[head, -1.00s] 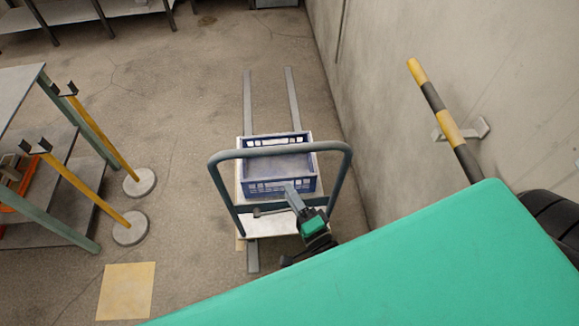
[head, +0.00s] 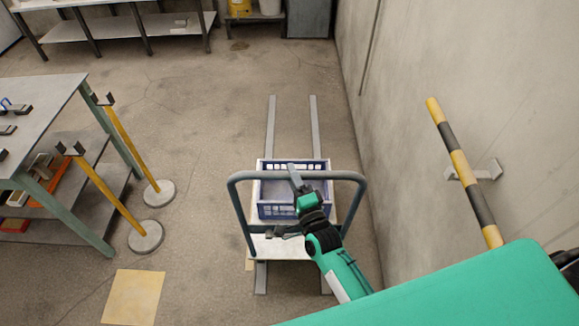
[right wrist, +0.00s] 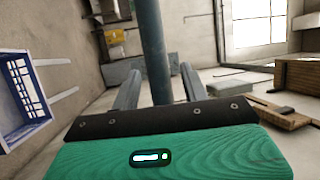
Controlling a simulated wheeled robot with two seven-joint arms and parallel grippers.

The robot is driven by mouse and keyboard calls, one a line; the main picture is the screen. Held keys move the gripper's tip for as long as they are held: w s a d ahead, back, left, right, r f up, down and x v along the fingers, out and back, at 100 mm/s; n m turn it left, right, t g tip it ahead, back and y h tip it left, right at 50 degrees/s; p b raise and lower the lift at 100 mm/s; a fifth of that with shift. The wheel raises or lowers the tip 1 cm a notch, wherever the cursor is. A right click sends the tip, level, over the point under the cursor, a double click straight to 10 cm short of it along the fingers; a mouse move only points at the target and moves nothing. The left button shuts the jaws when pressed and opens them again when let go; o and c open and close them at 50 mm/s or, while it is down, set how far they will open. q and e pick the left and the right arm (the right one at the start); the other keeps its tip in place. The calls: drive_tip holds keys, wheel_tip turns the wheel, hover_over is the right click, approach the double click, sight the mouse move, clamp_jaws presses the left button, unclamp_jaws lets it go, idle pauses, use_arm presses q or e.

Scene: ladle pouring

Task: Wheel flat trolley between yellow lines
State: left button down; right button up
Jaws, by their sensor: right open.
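The flat trolley (head: 272,247) stands on the floor in the head view, a pale platform with a tall blue-grey push handle (head: 250,178). A blue crate (head: 265,211) sits on its platform. Two long strips (head: 270,125) run along the floor under and beyond the trolley; they look grey, not yellow. My right gripper (head: 293,173) is at the handle's top bar. In the right wrist view, its open fingers (right wrist: 160,88) lie either side of the bar (right wrist: 152,45); I cannot tell whether they touch it. My left gripper is out of view.
A wall with a yellow-black striped bar (head: 459,162) runs along the right. Yellow posts on round bases (head: 145,237) and a workbench (head: 50,98) stand at the left. A yellow square (head: 134,297) lies on the floor. A bench (head: 115,27) stands at the back. Floor beyond the trolley is clear.

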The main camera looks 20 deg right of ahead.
drive_tip(key=shift+x, duration=1.3)
clamp_jaws()
